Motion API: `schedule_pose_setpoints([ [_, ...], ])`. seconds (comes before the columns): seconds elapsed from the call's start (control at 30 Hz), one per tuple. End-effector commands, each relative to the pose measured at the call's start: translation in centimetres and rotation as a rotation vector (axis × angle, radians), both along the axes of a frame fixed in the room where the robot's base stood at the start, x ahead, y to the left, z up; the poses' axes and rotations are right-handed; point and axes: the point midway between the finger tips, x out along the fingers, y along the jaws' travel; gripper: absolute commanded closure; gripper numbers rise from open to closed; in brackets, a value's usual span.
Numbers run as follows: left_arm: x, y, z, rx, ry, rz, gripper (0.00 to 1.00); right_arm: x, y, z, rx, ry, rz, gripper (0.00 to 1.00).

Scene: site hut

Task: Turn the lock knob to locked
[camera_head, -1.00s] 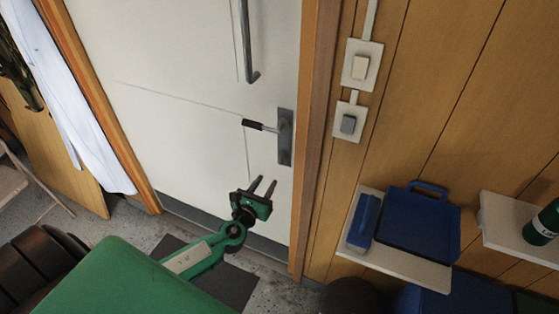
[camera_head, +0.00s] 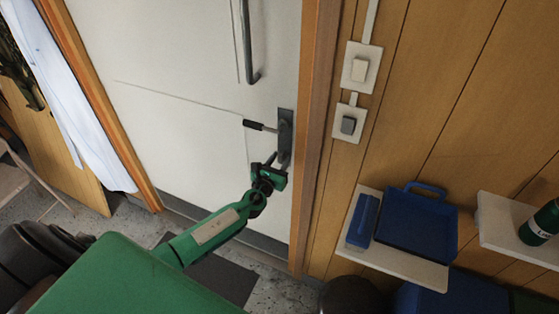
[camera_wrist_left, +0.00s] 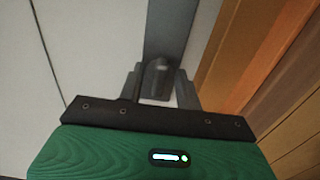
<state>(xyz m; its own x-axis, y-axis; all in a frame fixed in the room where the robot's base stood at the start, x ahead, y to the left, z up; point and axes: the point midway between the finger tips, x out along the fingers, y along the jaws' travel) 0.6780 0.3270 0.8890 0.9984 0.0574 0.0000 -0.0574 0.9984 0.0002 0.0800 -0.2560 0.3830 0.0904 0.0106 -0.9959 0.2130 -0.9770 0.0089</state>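The white door (camera_head: 200,110) has a dark metal lock plate (camera_head: 286,122) near its right edge, with a lever handle (camera_head: 258,126) sticking out to the left. In the left wrist view the grey lock knob (camera_wrist_left: 158,76) stands on the plate (camera_wrist_left: 178,30). My left gripper (camera_head: 272,158) is at the lower end of the plate, below the lever, and hides the knob in the head view. In the left wrist view my left gripper (camera_wrist_left: 160,84) is open, its fingers on either side of the knob. I cannot tell whether they touch it. My right gripper is not in view.
The wooden door frame (camera_head: 313,130) is close to the right of the gripper. Two switches (camera_head: 359,69) (camera_head: 348,125) are on the wall. A shelf (camera_head: 395,262) holds a blue case (camera_head: 418,225). A long pull bar (camera_head: 248,45) is above the lever.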

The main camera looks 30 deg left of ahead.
Motion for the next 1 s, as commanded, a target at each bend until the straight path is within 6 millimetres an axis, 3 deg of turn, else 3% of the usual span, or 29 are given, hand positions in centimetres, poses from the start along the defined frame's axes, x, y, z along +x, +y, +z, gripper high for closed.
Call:
schedule_pose_setpoints([
  [0.1, 0.0, 0.0, 0.0, 0.000, 0.000, 0.000, 0.65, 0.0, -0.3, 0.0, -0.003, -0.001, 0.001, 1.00],
  [0.3, 0.0, 0.0, 0.0, 0.000, 0.000, 0.000, 1.00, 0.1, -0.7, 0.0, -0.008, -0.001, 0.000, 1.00],
  [0.67, 0.0, 0.0, -0.1, -0.040, -0.002, 0.000, 1.00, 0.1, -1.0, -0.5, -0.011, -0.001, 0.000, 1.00],
  [1.0, -0.1, 0.1, -0.4, -0.264, -0.015, 0.000, 1.00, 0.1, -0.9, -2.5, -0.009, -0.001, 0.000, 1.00],
])
